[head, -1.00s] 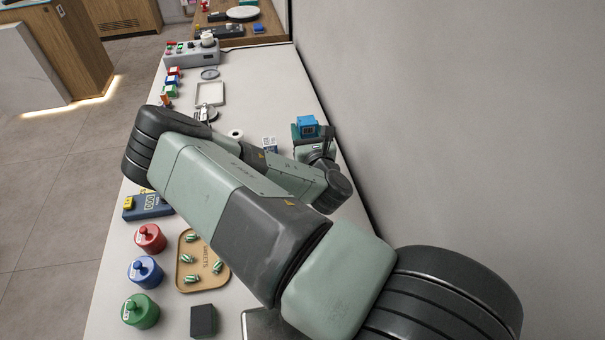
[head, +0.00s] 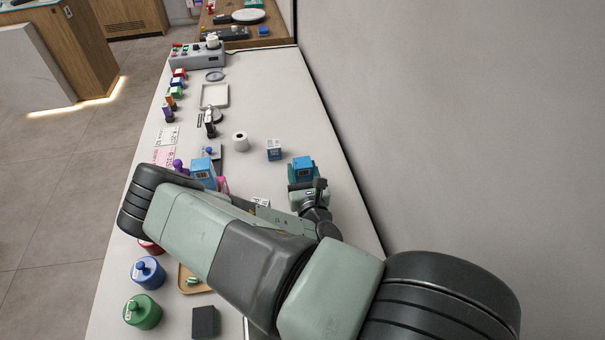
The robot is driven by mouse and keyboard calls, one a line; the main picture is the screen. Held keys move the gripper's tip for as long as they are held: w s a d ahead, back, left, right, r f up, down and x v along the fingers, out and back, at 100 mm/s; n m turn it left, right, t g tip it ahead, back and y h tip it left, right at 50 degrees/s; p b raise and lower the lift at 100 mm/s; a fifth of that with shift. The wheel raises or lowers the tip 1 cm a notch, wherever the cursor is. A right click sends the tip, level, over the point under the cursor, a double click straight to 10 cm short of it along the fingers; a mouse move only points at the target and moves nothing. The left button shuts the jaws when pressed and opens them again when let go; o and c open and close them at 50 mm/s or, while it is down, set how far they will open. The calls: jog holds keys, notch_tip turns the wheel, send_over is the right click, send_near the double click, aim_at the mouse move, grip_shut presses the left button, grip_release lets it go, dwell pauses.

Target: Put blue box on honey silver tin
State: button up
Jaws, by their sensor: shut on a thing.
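My gripper (head: 304,183) is at the right of the white counter, close to the wall. It is shut on a small blue box (head: 303,164) at its far end, held with a dark face toward me. How far the box is above the counter cannot be told. Another larger blue box (head: 202,169) stands left of centre, its lower part partly covered by my arm. I cannot pick out the honey silver tin; my arm hides part of the counter.
A small blue and white box (head: 274,150) and a white roll (head: 240,140) stand beyond my gripper. Blue (head: 147,272) and green (head: 143,311) lidded jars and a dark box (head: 205,321) are at the front left. My arm covers part of the wooden tray (head: 186,281).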

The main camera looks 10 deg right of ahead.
aim_at(304, 180)
jog(key=shift+f, duration=0.45)
jog(key=shift+f, duration=0.15)
jog(key=o, duration=1)
jog(key=shift+o, duration=0.2)
jog(key=s, duration=0.7)
jog(key=shift+s, duration=0.25)
